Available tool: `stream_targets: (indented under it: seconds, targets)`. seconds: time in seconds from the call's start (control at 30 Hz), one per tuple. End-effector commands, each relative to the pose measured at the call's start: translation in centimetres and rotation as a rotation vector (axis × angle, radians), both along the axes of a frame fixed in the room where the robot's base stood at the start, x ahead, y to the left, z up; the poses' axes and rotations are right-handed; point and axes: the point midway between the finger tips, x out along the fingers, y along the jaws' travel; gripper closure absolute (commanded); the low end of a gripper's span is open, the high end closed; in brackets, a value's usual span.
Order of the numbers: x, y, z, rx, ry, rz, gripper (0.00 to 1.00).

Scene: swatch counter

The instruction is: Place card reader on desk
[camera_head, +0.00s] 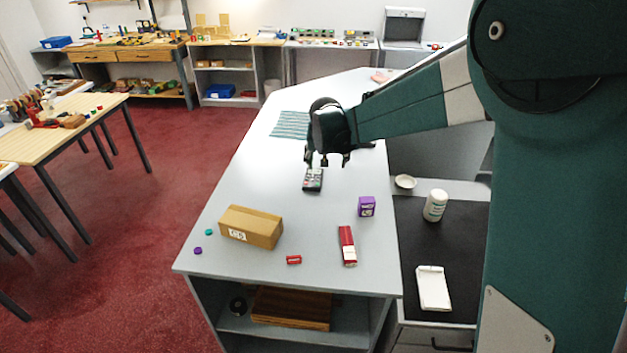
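A small dark device with a light keypad (313,180), which looks like the card reader, lies on the pale grey counter (330,210). My gripper (327,162) is over the counter, just behind and above this device, with its fingers pointing down. The fingers look spread apart with nothing visible between them. The gap between the fingertips and the device is hard to judge. A lower desk surface with a black top (415,250) is at the right of the counter, partly hidden by my arm.
On the counter are a cardboard box (251,227), a purple box (367,206), a long red box (347,246), a small red item (293,260) and a striped cloth (290,125). A white bottle (435,206), a dish (405,181) and a white pad (433,288) are on the desk side.

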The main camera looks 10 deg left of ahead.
Motion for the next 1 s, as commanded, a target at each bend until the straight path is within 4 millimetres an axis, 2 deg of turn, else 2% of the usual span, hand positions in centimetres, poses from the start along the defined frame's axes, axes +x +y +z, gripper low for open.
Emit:
stream_targets:
  seconds: [0.2,0.4,0.6,1.0]
  targets:
    - [2.6,3.6,-3.5,-0.003,0.002,0.001,0.38]
    - [4.0,5.7,-5.7,-0.004,0.004,-0.001,0.38]
    - [4.3,6.3,-6.4,-0.004,0.005,-0.002,0.38]
    - [4.5,6.2,-6.6,-0.004,0.005,-0.002,0.38]
